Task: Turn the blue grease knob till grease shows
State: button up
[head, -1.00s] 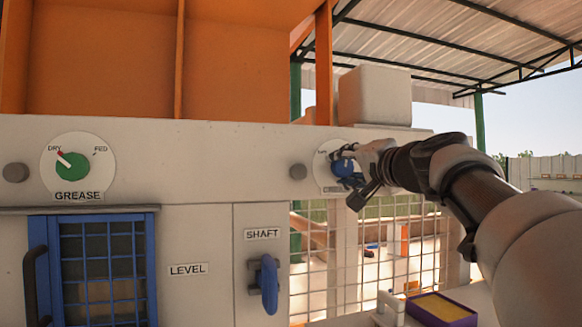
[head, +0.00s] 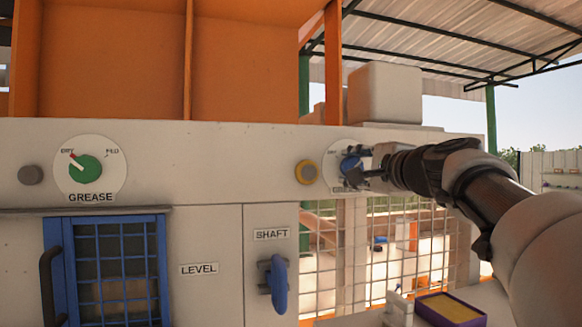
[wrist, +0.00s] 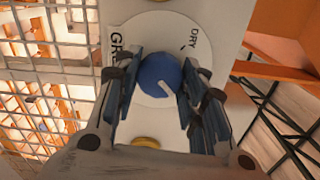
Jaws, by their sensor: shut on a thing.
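The blue grease knob (head: 350,164) sits on its white dial on the right of the press front. My gripper (head: 366,165) is on it from the right. In the wrist view the blue knob (wrist: 158,76) lies between the two fingers of my gripper (wrist: 158,95), which are shut on it. Its white pointer aims down-right in that view, away from the word DRY. A yellow ring of grease (head: 298,173) shows around the grey round fitting left of the dial. The wrist view shows a yellow disc (wrist: 145,142) partly hidden by the gripper.
A green GREASE knob (head: 84,169) at the left points at DRY, with a plain grey fitting (head: 31,175) beside it. A blue SHAFT handle (head: 278,283) sits below. A wire mesh (head: 385,250) and a purple-edged yellow box (head: 450,308) are at the lower right.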

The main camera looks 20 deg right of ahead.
dwell(0.4)
jog(key=o, duration=1.1)
